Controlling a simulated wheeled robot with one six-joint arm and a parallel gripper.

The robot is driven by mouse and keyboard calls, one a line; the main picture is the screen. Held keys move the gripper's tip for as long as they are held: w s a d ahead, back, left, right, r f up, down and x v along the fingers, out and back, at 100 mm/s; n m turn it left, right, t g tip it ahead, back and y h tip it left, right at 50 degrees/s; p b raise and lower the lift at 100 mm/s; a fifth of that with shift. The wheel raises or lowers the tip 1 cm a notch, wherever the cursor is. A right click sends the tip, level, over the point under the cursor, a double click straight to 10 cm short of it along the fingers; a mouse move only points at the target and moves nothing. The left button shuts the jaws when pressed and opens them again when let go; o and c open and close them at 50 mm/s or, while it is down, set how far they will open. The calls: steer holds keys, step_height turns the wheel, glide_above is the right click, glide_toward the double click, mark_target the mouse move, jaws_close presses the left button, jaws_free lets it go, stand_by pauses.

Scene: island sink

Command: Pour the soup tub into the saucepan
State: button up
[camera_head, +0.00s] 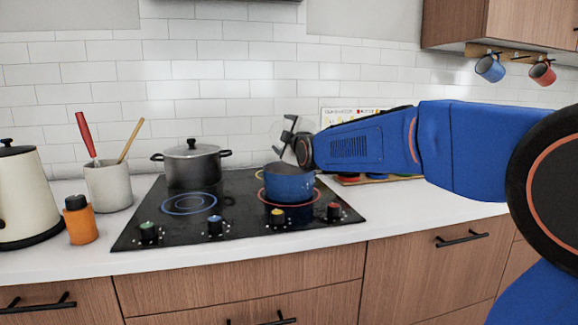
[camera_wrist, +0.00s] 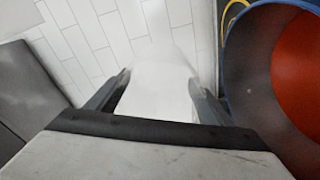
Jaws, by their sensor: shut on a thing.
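My gripper (camera_head: 290,132) is raised over the back of the cooktop, above and behind the blue saucepan (camera_head: 290,186). It is shut on the soup tub (camera_wrist: 158,92), a pale whitish thing between the two fingers in the wrist view. In the head view the tub is a faint pale round shape against the tiles, partly hidden by the gripper; its tilt and contents are hard to tell. The saucepan stands upright on the front right burner. In the wrist view its blue rim and dark inside (camera_wrist: 262,85) show at the right, with an orange-red surface inside.
A grey lidded pot (camera_head: 192,166) stands on the back left of the black cooktop (camera_head: 165,230). A utensil crock (camera_head: 108,187), an orange bottle (camera_head: 80,222) and a cream kettle (camera_head: 22,195) stand at left. Two mugs (camera_head: 490,68) hang at upper right. The front left burner is clear.

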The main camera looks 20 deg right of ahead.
steer(key=shift+w+f+g, duration=0.3)
steer(key=shift+w+g, duration=0.05)
steer(key=shift+g, duration=0.45)
steer(key=shift+w+d+f+g, duration=0.1)
steer(key=shift+w+f+g, duration=0.05)
steer(key=shift+w+g, duration=0.3)
steer(key=shift+w, duration=0.15)
